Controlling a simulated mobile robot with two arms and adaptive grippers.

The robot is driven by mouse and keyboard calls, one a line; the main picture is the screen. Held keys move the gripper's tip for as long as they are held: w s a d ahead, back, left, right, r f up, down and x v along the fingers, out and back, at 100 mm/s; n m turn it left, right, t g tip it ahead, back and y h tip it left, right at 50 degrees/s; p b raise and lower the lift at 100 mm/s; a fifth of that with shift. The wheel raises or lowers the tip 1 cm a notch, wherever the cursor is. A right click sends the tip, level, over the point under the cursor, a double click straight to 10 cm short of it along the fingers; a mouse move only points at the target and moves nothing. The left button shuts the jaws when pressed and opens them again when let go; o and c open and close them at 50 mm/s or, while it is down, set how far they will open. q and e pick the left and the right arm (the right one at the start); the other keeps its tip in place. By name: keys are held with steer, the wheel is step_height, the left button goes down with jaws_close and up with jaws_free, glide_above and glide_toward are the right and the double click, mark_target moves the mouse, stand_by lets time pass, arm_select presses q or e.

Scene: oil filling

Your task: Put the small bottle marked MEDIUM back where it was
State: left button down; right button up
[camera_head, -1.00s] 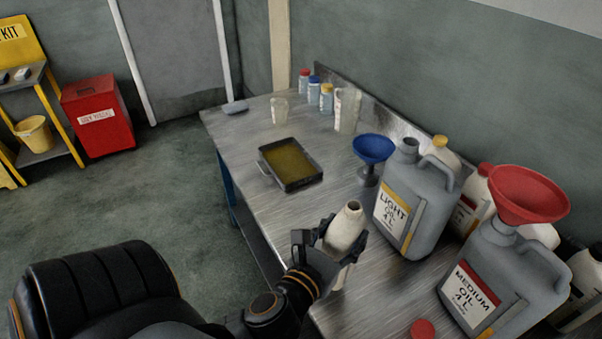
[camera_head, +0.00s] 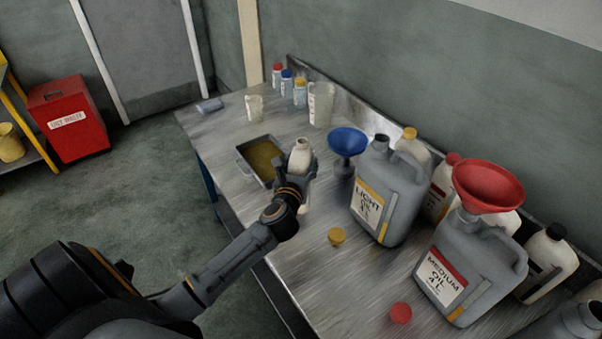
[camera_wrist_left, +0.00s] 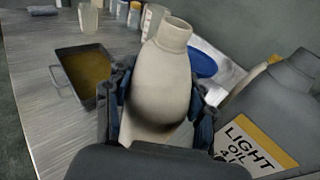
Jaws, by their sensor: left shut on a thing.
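My left gripper (camera_head: 298,180) is shut on a small cream bottle (camera_head: 301,156). The bottle has no cap and is held roughly upright beside the right edge of the oil tray. In the left wrist view the bottle (camera_wrist_left: 160,85) fills the space between my fingers (camera_wrist_left: 160,110). No label shows on the side facing the cameras, so I cannot tell its marking. Other small cream bottles stand behind the big jugs: a yellow-capped one (camera_head: 412,147), a red-capped one (camera_head: 440,188) and a black-capped one (camera_head: 546,262). My right gripper is not in view.
A grey LIGHT OIL jug (camera_head: 386,200) and a MEDIUM OIL jug (camera_head: 465,270) with a red funnel (camera_head: 487,186) stand at right. The table's front middle is mostly clear.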

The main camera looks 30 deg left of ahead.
arm_select(q)
steer(key=shift+w+a+f, duration=0.25)
steer(key=shift+w+f, duration=0.3)
steer(key=shift+f, duration=0.25)
steer(key=f, duration=0.3)
steer(key=shift+w+a+f, duration=0.15)
steer(key=shift+w+f, duration=0.15)
steer(key=shift+f, duration=0.05)
steer(key=shift+f+b, duration=0.1)
steer(key=shift+b, duration=0.2)
steer(key=shift+c, duration=2.4)
jaws_free()
